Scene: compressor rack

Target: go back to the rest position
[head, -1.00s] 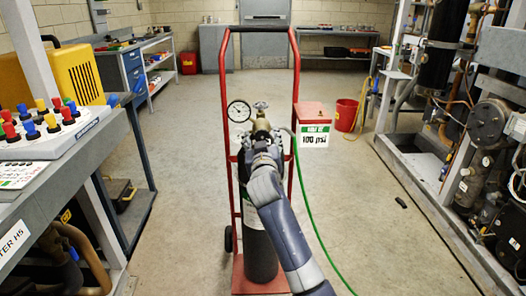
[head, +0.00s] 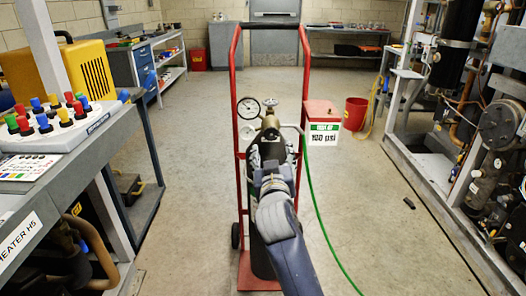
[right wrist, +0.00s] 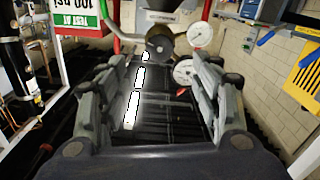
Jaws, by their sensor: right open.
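My right gripper (head: 270,160) is open in front of the upper part of a dark gas cylinder (head: 262,258) that stands upright on a red hand cart (head: 236,100). The brass valve and regulator (head: 269,122) show just above the gripper, with a round gauge (head: 248,107) to the left. In the right wrist view the fingers (right wrist: 152,95) are spread wide with nothing held between them; the dark cylinder with white lettering lies beyond. My left gripper is in neither view.
A bench with a coloured-plug panel (head: 60,128) stands at left. A compressor rack (head: 440,180) stands at right. A green hose (head: 318,210) runs down to the floor. A red box with a "100 psi" sign (head: 322,134) and red bucket (head: 355,113) are behind.

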